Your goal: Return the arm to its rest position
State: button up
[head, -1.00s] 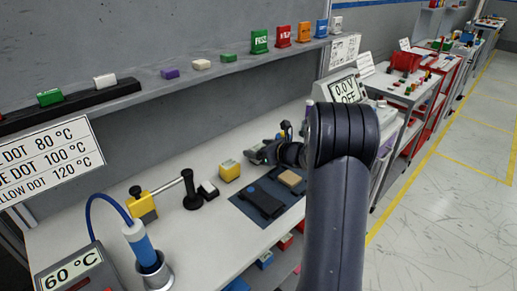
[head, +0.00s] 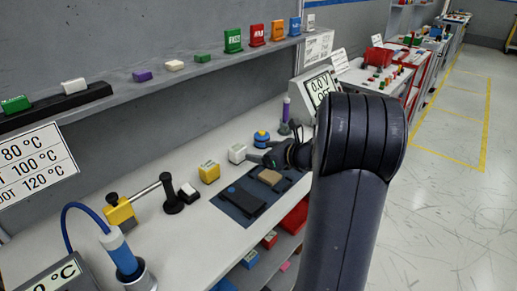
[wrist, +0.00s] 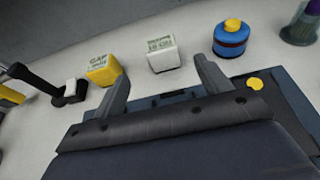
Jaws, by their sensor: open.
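My arm (head: 352,190) rises large in the right half of the head view and bends over the bench. My gripper (head: 260,153) is partly hidden behind it, near the far side of the dark blue mat (head: 232,210). In the wrist view my gripper (wrist: 161,72) has its two fingers spread wide with nothing between them. Beyond the fingertips stand a yellow block (wrist: 103,71), a white block (wrist: 162,54) and a blue pot with a yellow top (wrist: 231,38). No object is held.
A black module (head: 243,200) and a tan block (head: 270,177) are on the mat. A lever fixture (head: 172,195), a meter (head: 318,90) and a purple-topped item (head: 286,110) stand on the bench. A shelf with labelled blocks runs behind. Open floor (head: 440,220) is at right.

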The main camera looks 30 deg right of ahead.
aim_at(238, 147)
jog(key=x, duration=1.2)
jog(key=shift+a+f, duration=0.1)
jog(key=shift+w+r+p, duration=0.1)
jog(key=shift+r+p, duration=0.15)
jog(key=shift+p, duration=0.25)
jog(key=shift+r, duration=1.4)
